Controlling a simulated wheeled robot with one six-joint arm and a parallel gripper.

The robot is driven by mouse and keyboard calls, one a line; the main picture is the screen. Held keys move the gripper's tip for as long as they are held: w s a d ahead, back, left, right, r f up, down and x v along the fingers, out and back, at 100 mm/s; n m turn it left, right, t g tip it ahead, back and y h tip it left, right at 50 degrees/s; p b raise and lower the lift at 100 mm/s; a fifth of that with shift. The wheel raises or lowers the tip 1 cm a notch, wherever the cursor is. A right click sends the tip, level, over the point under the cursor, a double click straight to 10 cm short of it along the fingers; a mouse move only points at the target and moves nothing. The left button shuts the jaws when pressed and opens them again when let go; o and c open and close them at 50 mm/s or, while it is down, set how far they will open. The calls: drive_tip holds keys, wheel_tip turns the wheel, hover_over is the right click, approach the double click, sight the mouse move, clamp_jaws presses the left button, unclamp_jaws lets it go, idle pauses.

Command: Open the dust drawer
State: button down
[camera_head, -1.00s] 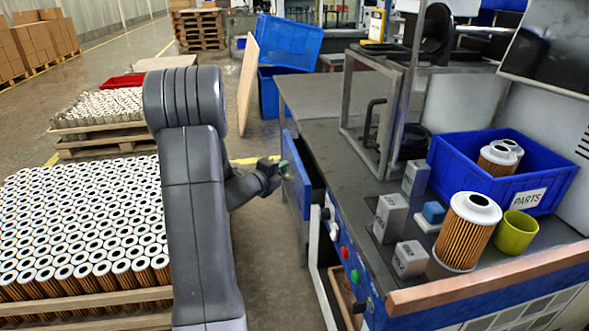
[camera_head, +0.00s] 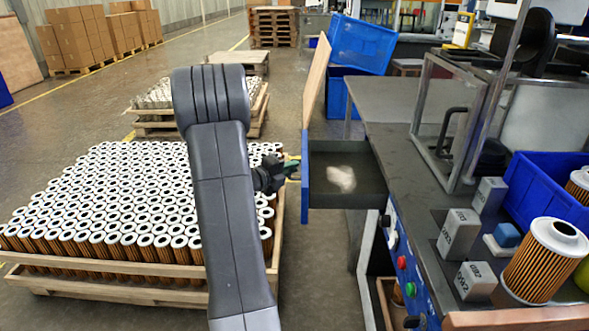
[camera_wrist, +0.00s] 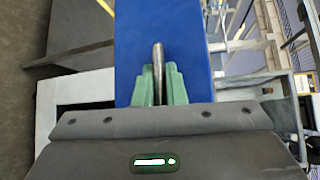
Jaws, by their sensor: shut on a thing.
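The dust drawer (camera_head: 306,184) has a blue front and stands pulled out from the left side of the workbench. Its grey inside shows a pale heap of dust (camera_head: 341,178). In the wrist view the blue front (camera_wrist: 190,30) carries a metal bar handle (camera_wrist: 158,58). My gripper (camera_head: 291,170) is at the outer face of the drawer front. In the wrist view its green fingers (camera_wrist: 159,84) are shut on the handle, one on each side.
The workbench (camera_head: 400,150) holds grey blocks (camera_head: 459,233), a filter cartridge (camera_head: 543,262) and a blue parts bin (camera_head: 545,190). A pallet of filter cartridges (camera_head: 110,275) stands close on the left. A leaning board (camera_head: 315,82) and blue crates (camera_head: 362,48) are behind the drawer.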

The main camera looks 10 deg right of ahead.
drive_tip(key=c, duration=1.8)
unclamp_jaws()
drive_tip(key=shift+o, duration=0.2)
drive_tip(key=p+v, duration=0.1)
drive_tip(key=v, duration=1.3)
drive_tip(key=shift+d, duration=0.15)
drive_tip(key=b+x, duration=0.1)
drive_tip(key=x, duration=1.3)
